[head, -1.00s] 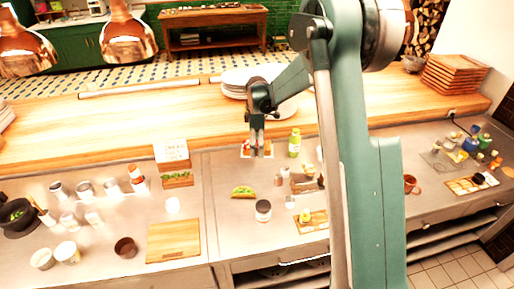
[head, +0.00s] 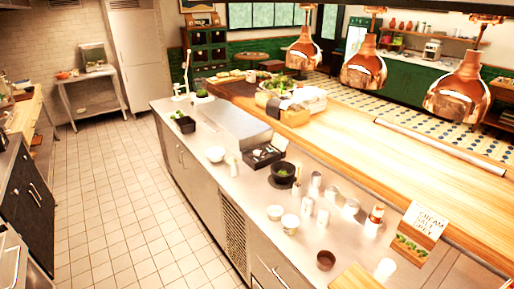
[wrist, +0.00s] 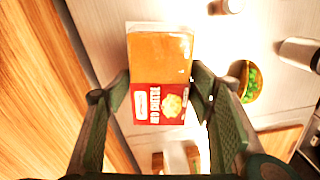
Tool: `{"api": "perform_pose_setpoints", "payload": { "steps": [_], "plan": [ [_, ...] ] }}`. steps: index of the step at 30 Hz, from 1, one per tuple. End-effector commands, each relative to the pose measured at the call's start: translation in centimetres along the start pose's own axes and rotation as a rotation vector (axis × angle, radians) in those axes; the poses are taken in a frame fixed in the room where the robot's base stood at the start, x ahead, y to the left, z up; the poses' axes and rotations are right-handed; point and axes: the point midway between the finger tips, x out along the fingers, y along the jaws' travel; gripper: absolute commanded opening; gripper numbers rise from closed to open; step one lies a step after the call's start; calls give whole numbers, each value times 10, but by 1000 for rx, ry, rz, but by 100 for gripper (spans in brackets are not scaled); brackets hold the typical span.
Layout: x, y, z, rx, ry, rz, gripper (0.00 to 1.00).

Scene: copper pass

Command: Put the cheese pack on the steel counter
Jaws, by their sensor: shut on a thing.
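The cheese pack (wrist: 160,75) is a flat block with an orange upper part and a red label with a picture of cheese. It fills the space between the two fingers of my gripper (wrist: 160,85) in the wrist view, and my gripper is shut on it. The steel counter (wrist: 95,30) lies below it in the wrist view. In the head view the steel counter (head: 222,178) runs from the back left to the front right. My gripper and the pack are outside the head view.
A taco (wrist: 249,84) and a shaker (wrist: 298,52) are on the counter. Wooden boarding (wrist: 32,90) is at left. In the head view, bowls, canisters and a dark cup (head: 326,260) crowd the near counter. Copper lamps (head: 362,68) hang above the wooden ledge (head: 370,140).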

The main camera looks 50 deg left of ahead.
Motion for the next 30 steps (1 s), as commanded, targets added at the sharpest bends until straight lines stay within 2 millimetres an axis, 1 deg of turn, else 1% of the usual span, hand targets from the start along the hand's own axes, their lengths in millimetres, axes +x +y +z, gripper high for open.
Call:
{"api": "perform_pose_setpoints", "payload": {
  "steps": [5,8,14,18,20,24,26,30],
  "plan": [
    [-1,-5,-27,-13,0,0,35],
    [-1,-9,-49,-22,0,0,35],
    [-2,-23,-104,-44,0,0,35],
    [-2,-36,-144,-59,0,0,35],
    [-2,-42,-161,-66,0,0,35],
    [-3,-57,-200,-82,0,0,35],
    [-3,-64,-216,-88,0,0,35],
    [-3,-83,-255,-104,0,0,35]
  ]
}}
